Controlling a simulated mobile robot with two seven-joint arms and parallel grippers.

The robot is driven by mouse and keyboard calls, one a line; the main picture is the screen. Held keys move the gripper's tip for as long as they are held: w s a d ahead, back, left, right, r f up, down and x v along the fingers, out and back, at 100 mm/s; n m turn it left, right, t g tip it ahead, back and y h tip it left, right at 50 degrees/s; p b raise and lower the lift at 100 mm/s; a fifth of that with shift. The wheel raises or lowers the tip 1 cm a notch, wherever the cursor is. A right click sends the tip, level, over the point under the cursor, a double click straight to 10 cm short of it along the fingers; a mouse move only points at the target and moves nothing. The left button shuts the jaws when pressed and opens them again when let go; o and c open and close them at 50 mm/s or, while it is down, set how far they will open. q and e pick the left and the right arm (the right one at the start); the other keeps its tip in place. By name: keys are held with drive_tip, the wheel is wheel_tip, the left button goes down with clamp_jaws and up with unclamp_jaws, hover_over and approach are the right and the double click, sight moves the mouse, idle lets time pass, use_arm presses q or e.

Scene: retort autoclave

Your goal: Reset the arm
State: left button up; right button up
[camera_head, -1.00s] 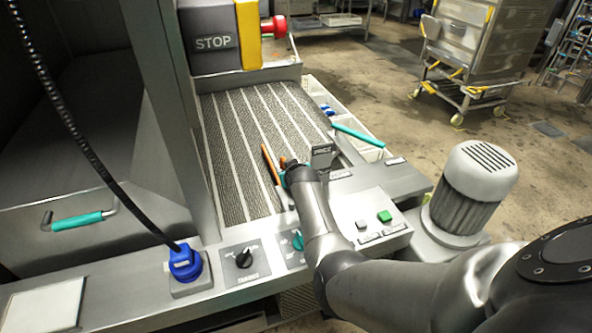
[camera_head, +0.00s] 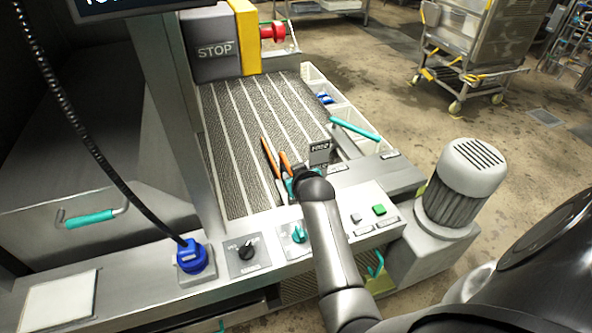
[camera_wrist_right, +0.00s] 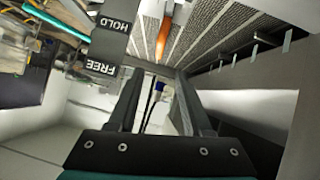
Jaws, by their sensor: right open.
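My right arm reaches in from the lower right in the head view. My right gripper (camera_head: 288,186) is low over the near end of the ribbed grey mat (camera_head: 232,120), its fingertips partly hidden by my wrist. In the right wrist view its two dark fingers (camera_wrist_right: 160,84) stand apart with nothing visibly held between them. An orange-handled tool (camera_head: 269,151) lies on the mat just beyond the gripper; its orange handle also shows in the wrist view (camera_wrist_right: 163,34). My left gripper is not in view.
A small FREE/HOLD sign (camera_head: 320,152) stands close to the gripper. A panel with a green button (camera_head: 379,209), a dark knob (camera_head: 247,251), a blue plug (camera_head: 192,257) and a motor (camera_head: 462,180) surround the arm. A wheeled cart (camera_head: 470,50) stands on open floor behind.

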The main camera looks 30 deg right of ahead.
drive_tip(key=shift+s+a+r, duration=0.1)
drive_tip(key=shift+s+r, duration=0.05)
drive_tip(key=shift+s, duration=0.1)
idle(0.4)
drive_tip(key=s+a+n+g+y, duration=0.1)
drive_tip(key=s+a+g, duration=0.1)
drive_tip(key=s+a, duration=0.6)
drive_tip(key=s+a+n+g+y, duration=0.1)
drive_tip(key=s+a+g+y, duration=0.15)
drive_tip(key=s, duration=0.95)
drive_tip(key=s+a+n+g+y, duration=0.1)
drive_tip(key=s+a+g, duration=0.2)
drive_tip(key=s+a, duration=0.45)
drive_tip(key=s+d+f+b, duration=0.1)
drive_tip(key=s+f+b, duration=0.1)
drive_tip(key=f, duration=1.2)
drive_tip(key=s+d+f+b, duration=0.1)
drive_tip(key=s+f+b, duration=0.15)
drive_tip(key=f, duration=1.05)
drive_tip(key=s+d+f+g+b, duration=0.2)
drive_tip(key=s+f+b, duration=0.2)
drive_tip(key=s+f, duration=1)
wheel_tip(320, 180, down, 4)
drive_tip(key=shift+s+r+n, duration=0.15)
drive_tip(key=shift+s+n, duration=0.05)
drive_tip(key=shift+n, duration=0.2)
